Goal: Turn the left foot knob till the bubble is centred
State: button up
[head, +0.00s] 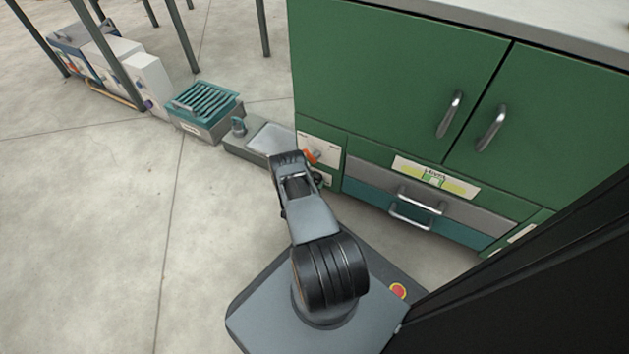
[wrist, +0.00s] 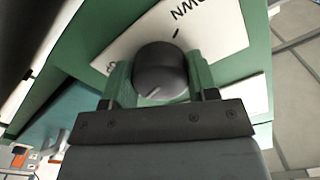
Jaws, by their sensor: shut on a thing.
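The left foot knob (wrist: 160,72) is a dark round knob with a pale line on its face, on a white label plate (wrist: 215,35) with black lettering and a dark tick mark. My gripper (wrist: 160,82) has its green fingers on both sides of the knob, shut on it. The level (head: 435,177) is a pale plate with a yellow-green strip on the cabinet front. Its bubble is too small to place exactly.
An orange part (head: 310,156) sits on a white panel near my arm. A low grey tray (head: 270,139) and a teal slatted box (head: 205,105) stand left.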

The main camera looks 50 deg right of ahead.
jog(key=shift+m, duration=1)
jog(key=shift+a, duration=0.1)
jog(key=o, duration=0.9)
jog(key=p+v, duration=0.4)
jog(key=v, duration=0.9)
jog(key=shift+s+a+f, duration=0.1)
jog(key=shift+a, duration=0.3)
